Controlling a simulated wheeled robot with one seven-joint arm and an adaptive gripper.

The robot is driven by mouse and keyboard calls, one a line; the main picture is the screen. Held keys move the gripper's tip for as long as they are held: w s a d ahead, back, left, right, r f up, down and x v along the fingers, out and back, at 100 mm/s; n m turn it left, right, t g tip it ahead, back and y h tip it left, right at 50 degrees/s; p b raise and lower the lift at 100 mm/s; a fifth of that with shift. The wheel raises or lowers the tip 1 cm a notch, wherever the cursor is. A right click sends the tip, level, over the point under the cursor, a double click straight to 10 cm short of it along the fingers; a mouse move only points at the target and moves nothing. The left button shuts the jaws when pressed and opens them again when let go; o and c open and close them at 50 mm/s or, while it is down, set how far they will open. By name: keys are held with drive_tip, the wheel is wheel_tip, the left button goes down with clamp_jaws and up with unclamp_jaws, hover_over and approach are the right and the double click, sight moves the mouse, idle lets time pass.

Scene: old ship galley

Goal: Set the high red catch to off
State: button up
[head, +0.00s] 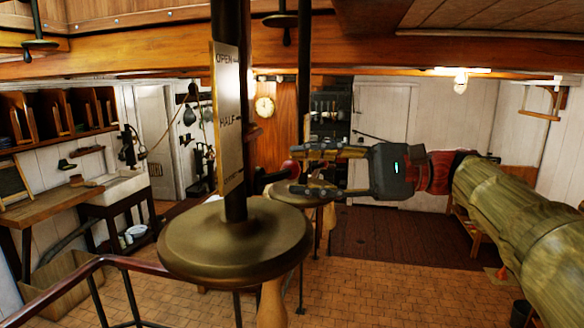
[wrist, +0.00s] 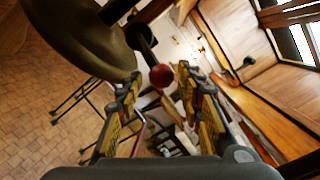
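A red ball knob (head: 291,168) sits on the end of a short dark lever at the lower part of a dark post. A tall plate (head: 228,120) on the post reads OPEN at the top and HALF in the middle; its lowest word is hard to read. The lever is level with the plate's lower end. My gripper (head: 297,170) is open, with its fingertips pointing left, one above and one below the knob in the head view. In the wrist view the knob (wrist: 161,75) shows between the open fingertips; I cannot tell whether they touch it.
A wide round brass disc (head: 235,245) surrounds the post just below the lever. A second post (head: 304,80) with a similar disc stands behind. A dark red handrail (head: 60,285) runs at lower left. The tiled floor beyond looks mostly clear.

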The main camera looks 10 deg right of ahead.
drive_tip(key=shift+w+a, duration=0.2)
drive_tip(key=shift+a, duration=1.15)
drive_tip(key=shift+c, duration=0.9)
drive_tip(key=shift+f, duration=0.15)
drive_tip(key=c, duration=0.7)
clamp_jaws()
